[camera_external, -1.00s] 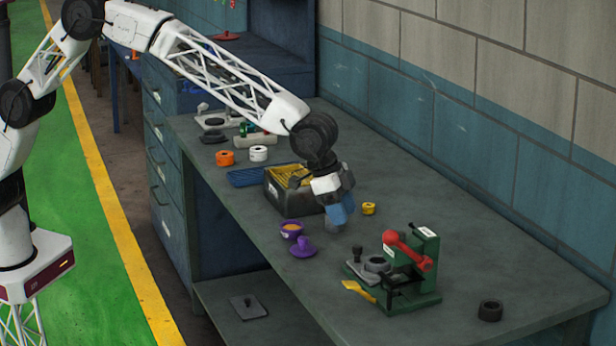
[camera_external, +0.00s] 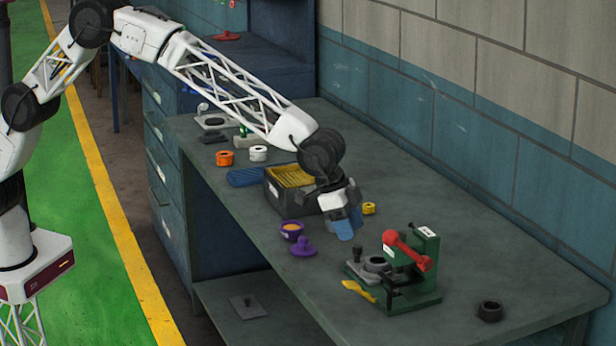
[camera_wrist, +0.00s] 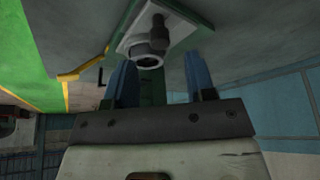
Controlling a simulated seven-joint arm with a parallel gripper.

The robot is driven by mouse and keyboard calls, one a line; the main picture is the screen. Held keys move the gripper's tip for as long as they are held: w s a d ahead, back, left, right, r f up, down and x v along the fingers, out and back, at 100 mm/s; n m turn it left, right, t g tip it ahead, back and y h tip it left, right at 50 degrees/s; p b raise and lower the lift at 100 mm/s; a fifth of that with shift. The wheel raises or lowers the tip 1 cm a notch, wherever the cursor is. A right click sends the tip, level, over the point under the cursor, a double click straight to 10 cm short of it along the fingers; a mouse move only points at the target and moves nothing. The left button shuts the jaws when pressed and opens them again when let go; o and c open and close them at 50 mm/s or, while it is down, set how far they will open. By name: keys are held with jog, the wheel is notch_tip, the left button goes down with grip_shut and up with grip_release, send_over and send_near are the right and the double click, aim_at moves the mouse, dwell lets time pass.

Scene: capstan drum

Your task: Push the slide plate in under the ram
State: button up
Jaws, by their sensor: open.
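The slide plate (camera_external: 357,273) is a flat grey plate with an upright dark knob (camera_external: 356,254) and a dark grey ring (camera_external: 376,263) on it. It sticks out to the left of the green press (camera_external: 425,262), which has a red lever (camera_external: 407,248). The plate (camera_wrist: 178,18), knob and ring also show at the top of the wrist view. The ram is not clear to see. My gripper (camera_external: 345,229) hangs above the bench, behind and left of the plate, apart from it. Its blue fingers (camera_wrist: 161,85) are spread with nothing between them.
A yellow tool (camera_external: 358,291) lies against the press's front left. A purple cup (camera_external: 291,230), a purple knobbed piece (camera_external: 303,247), a yellow ring (camera_external: 369,208) and a dark bin (camera_external: 283,193) stand near my gripper. A black ring (camera_external: 490,311) sits at right. The bench behind the press is clear.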

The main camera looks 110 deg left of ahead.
aim_at(358, 246)
jog(key=shift+x, duration=2.2)
grip_shut()
